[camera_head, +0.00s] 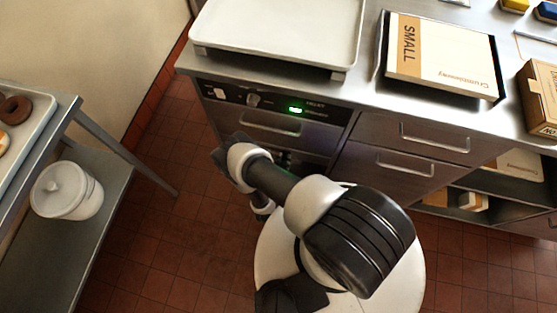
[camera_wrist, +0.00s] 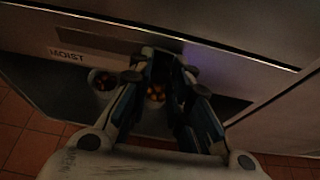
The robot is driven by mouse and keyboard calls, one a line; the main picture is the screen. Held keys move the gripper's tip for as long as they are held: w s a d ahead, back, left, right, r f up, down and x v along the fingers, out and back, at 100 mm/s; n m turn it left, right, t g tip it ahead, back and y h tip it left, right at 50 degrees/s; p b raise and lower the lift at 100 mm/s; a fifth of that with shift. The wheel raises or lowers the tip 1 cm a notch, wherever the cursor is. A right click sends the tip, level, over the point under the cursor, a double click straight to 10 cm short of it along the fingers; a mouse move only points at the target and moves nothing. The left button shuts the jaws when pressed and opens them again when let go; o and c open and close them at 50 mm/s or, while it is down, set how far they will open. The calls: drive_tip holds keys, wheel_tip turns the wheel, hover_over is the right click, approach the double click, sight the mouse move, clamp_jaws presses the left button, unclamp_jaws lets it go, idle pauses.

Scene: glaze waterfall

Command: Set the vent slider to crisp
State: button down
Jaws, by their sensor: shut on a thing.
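The vent slider's dark slot (camera_wrist: 95,37) runs along a pale front panel in the wrist view. A white label reading MOIST (camera_wrist: 67,54) sits under its left part. My gripper (camera_wrist: 165,66) is at the slot, to the right of that label, with its fingers closed in on the slider's knob. The knob itself is hidden between the fingers. No crisp label shows. In the head view my arm reaches down to the low front of the unit under the counter, and my fingertips are hidden.
A control panel with a lit green display (camera_head: 295,109) and a drawer (camera_head: 270,128) are above my arm. A pale tray (camera_head: 280,30) and a SMALL box (camera_head: 440,50) lie on the counter. A side table with a white bucket (camera_head: 67,190) stands left. Floor between is clear.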

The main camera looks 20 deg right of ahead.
drive_tip(key=shift+s+d, duration=0.15)
drive_tip(key=shift+d, duration=0.05)
drive_tip(key=c, duration=1.7)
unclamp_jaws()
drive_tip(key=shift+h, duration=0.3)
drive_tip(key=shift+o, duration=1.1)
drive_tip(key=shift+a, duration=0.15)
drive_tip(key=v, duration=1.1)
drive_tip(key=shift+s+r, duration=0.3)
drive_tip(key=shift+s, duration=0.05)
drive_tip(key=shift+a, duration=0.15)
